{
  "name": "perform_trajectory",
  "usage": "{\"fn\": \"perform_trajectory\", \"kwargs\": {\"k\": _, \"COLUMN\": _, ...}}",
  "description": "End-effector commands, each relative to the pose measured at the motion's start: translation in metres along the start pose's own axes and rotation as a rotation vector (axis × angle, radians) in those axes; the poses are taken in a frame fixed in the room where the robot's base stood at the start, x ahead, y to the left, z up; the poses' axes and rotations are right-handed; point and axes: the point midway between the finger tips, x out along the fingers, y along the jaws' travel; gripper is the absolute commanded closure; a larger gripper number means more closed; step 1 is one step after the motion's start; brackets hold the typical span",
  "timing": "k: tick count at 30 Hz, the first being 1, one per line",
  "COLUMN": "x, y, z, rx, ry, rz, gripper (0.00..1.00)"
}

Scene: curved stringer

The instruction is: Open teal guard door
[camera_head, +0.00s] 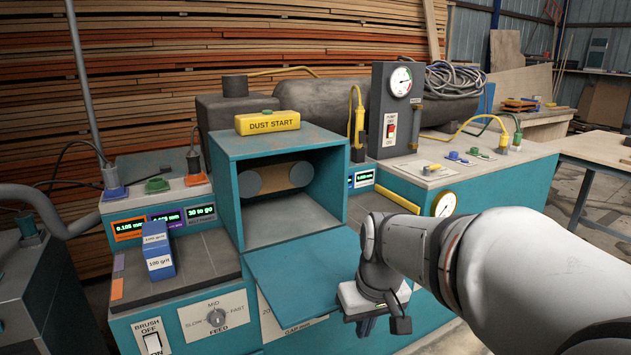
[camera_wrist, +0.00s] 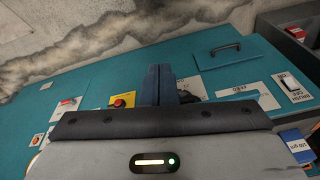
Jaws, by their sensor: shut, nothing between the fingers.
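The teal guard door (camera_head: 305,278) hangs folded down and outward below the front of the teal box (camera_head: 228,190). The box's opening is uncovered, and its inside with two grey rollers and a tan belt shows. My gripper (camera_head: 366,325) is to the right of the door in the head view, near its lower right edge. I cannot tell whether they touch. In the wrist view the fingers (camera_wrist: 158,84) are pressed together with nothing between them, in front of the teal machine front. A teal panel with a dark handle (camera_wrist: 220,50) shows there too; I cannot tell which panel it is.
A yellow DUST START block (camera_head: 267,123) sits on the box. Blue grit blocks (camera_head: 158,255) lie on the left deck. A feed knob (camera_head: 216,317) and brush switch (camera_head: 152,343) are on the front. A red button on yellow (camera_wrist: 122,100) is close to the fingers in the wrist view.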

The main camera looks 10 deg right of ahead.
Motion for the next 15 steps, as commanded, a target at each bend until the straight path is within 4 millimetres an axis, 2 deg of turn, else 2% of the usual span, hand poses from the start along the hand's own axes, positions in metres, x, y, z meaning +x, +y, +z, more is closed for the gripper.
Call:
{"fn": "perform_trajectory", "kwargs": {"k": 1, "x": -0.041, "y": 0.006, "z": -0.020, "rx": -0.012, "ry": 0.011, "rz": -0.003, "gripper": 1.00}}
{"fn": "perform_trajectory", "kwargs": {"k": 3, "x": -0.070, "y": 0.014, "z": -0.041, "rx": -0.036, "ry": 0.027, "rz": -0.010, "gripper": 1.00}}
{"fn": "perform_trajectory", "kwargs": {"k": 9, "x": -0.152, "y": 0.039, "z": -0.099, "rx": -0.107, "ry": 0.077, "rz": -0.020, "gripper": 1.00}}
{"fn": "perform_trajectory", "kwargs": {"k": 12, "x": -0.186, "y": 0.052, "z": -0.124, "rx": -0.139, "ry": 0.100, "rz": -0.023, "gripper": 1.00}}
{"fn": "perform_trajectory", "kwargs": {"k": 15, "x": -0.211, "y": 0.064, "z": -0.142, "rx": -0.168, "ry": 0.118, "rz": -0.023, "gripper": 1.00}}
